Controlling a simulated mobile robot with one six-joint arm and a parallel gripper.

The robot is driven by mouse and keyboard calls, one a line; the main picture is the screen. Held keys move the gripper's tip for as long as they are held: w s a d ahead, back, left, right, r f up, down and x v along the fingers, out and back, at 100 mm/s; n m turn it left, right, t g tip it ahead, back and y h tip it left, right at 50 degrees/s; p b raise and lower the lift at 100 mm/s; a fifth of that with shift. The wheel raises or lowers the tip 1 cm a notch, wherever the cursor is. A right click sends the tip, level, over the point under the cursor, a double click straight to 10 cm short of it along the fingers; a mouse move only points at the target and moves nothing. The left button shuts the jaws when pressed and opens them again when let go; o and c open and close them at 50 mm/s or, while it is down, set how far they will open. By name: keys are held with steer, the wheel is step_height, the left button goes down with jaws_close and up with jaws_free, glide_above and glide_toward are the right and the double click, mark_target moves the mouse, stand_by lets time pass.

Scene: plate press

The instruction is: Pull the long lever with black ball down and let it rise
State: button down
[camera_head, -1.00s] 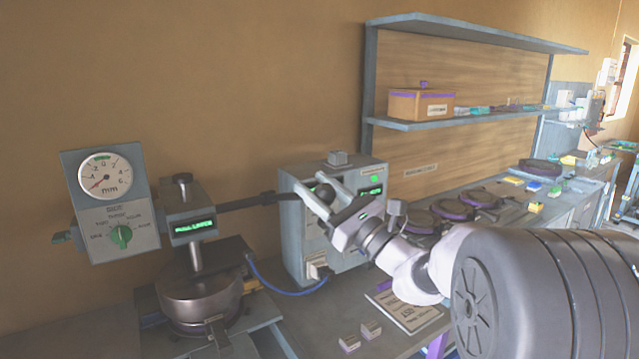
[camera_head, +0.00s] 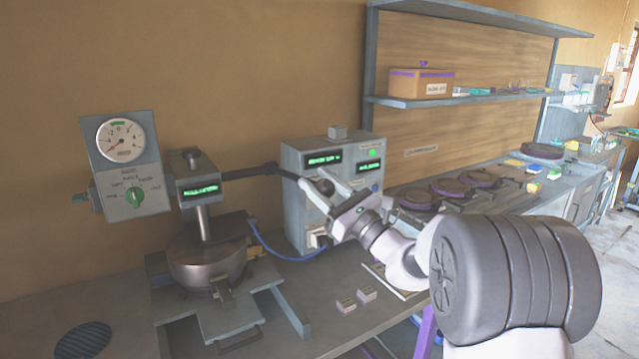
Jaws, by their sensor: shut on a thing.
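The long dark lever (camera_head: 246,171) runs right from the head of the plate press (camera_head: 199,182). Its far part slopes down a little to the black ball (camera_head: 324,187). My gripper (camera_head: 322,193) is shut on the black ball, one finger above it and one below. Part of the ball is hidden by the fingers. The press's round pot (camera_head: 206,262) stands below the head on the bench.
A grey control box (camera_head: 300,165) with green displays stands close behind my gripper. A dial gauge (camera_head: 121,140) is at the left. Small blocks (camera_head: 346,305) lie on the bench in front. Dark round plates (camera_head: 417,199) line the bench at the right.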

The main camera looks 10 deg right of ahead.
steer(key=c, duration=1)
jaws_free()
steer(key=shift+s+r, duration=0.1)
steer(key=shift+r, duration=0.05)
steer(key=shift+c, duration=0.2)
steer(key=shift+o, duration=0.8)
steer(key=shift+s, duration=0.1)
steer(key=shift+s+d+f, duration=0.2)
steer(key=shift+s, duration=0.05)
steer(key=v, duration=1.6)
steer(key=shift+s+d, duration=0.15)
steer(key=shift+s, duration=0.1)
steer(key=shift+f, duration=0.1)
